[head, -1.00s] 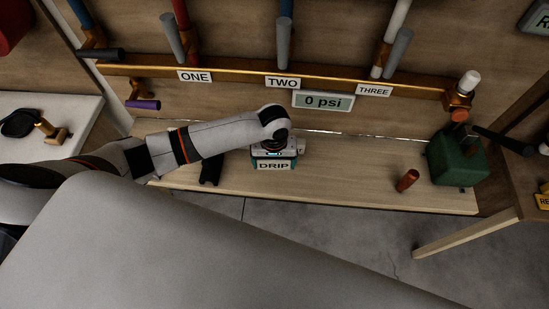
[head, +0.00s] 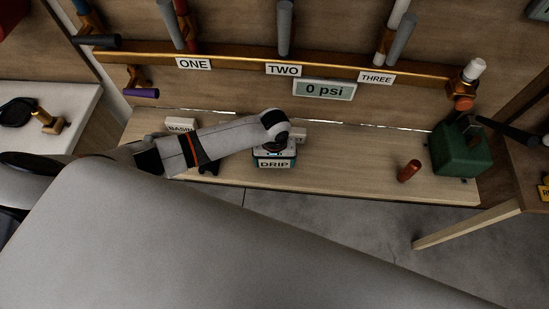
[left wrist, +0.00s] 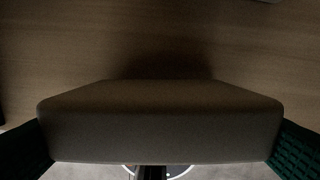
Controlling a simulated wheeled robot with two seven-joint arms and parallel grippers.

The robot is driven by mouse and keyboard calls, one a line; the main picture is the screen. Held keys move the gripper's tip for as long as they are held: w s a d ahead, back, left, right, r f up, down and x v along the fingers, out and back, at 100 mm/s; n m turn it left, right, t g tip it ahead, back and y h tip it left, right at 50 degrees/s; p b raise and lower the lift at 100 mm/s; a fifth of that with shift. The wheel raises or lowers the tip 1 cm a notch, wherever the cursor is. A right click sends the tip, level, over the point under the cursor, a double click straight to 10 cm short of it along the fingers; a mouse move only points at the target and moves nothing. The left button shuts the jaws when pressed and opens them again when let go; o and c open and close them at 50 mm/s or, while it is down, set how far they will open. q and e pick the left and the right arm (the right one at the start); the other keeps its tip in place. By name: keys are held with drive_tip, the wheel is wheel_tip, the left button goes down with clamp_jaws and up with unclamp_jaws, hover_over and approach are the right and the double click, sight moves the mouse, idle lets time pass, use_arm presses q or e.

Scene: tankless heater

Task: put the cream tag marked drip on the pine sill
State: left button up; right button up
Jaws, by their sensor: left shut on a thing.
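The cream tag marked DRIP (head: 274,164) is in my left gripper (head: 274,158), over the front half of the pine sill (head: 345,165). In the left wrist view the tag (left wrist: 160,120) spans the gap between the green finger pads, with a dark shadow on the wood beside it. The tag looks low over the sill; I cannot tell whether it touches. My right gripper is not in view.
A pale block marked BASIN (head: 180,125) stands behind my left forearm. A copper pipe (head: 230,58) and a 0 psi display (head: 324,89) are behind.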

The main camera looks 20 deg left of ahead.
use_arm(q)
drive_tip(key=shift+f, duration=0.5)
idle(0.4)
drive_tip(key=o, duration=0.9)
wheel_tip(320, 180, up, 12)
